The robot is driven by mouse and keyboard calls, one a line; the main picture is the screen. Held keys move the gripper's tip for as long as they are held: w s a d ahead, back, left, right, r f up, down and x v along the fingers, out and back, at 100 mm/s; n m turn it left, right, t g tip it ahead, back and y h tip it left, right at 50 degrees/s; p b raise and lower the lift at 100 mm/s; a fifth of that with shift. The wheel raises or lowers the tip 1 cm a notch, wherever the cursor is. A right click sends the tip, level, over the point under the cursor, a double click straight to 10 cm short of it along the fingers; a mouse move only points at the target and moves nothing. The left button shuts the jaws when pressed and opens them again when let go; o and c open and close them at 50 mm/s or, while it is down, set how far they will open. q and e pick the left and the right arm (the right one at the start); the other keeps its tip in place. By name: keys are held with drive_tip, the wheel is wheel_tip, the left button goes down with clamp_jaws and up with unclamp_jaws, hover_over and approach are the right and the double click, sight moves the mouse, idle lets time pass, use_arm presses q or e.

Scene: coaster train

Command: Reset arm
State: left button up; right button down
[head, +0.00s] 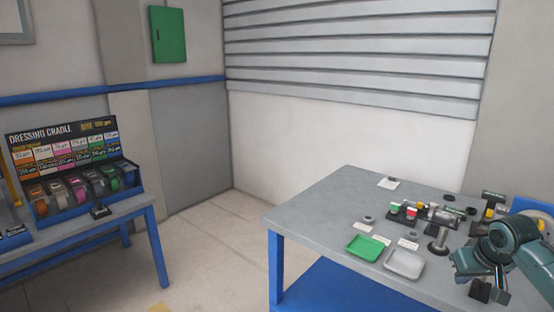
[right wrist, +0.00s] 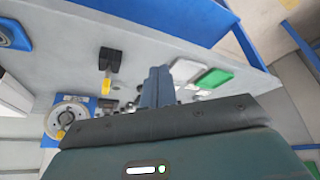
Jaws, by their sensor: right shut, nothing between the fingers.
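My right arm comes in at the lower right of the head view, and its gripper (head: 498,284) hangs over the right part of the grey workbench (head: 325,205). In the right wrist view its two fingers (right wrist: 157,88) are together with nothing between them. The workbench top also shows behind them in the right wrist view (right wrist: 60,50). My left gripper is in neither view.
The bench holds a green tray (head: 365,248), a grey tray (head: 404,264), a dark post on a round base (head: 438,242) and several small fittings. A second bench with a "Dressing Cradle" rack (head: 75,165) stands left. Floor between is clear.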

drive_tip(key=s+a+f+n+t+y, duration=0.1)
drive_tip(key=s+a+f+n, duration=0.1)
drive_tip(key=s+a+f, duration=0.5)
drive_tip(key=s+a+f+n+t+y, duration=0.1)
drive_tip(key=s+a+f, duration=0.2)
drive_tip(key=a+f, duration=0.85)
drive_tip(key=s+a+f+t, duration=0.1)
drive_tip(key=s+a, duration=0.3)
drive_tip(key=s, duration=0.4)
drive_tip(key=s+a+f+t+y, duration=0.1)
drive_tip(key=s+a+f, duration=0.2)
drive_tip(key=s, duration=0.5)
drive_tip(key=shift+s+a+t, duration=0.25)
drive_tip(key=shift+a+t, duration=0.15)
drive_tip(key=shift+a, duration=0.1)
drive_tip(key=c, duration=2.2)
unclamp_jaws()
drive_tip(key=shift+f, duration=0.1)
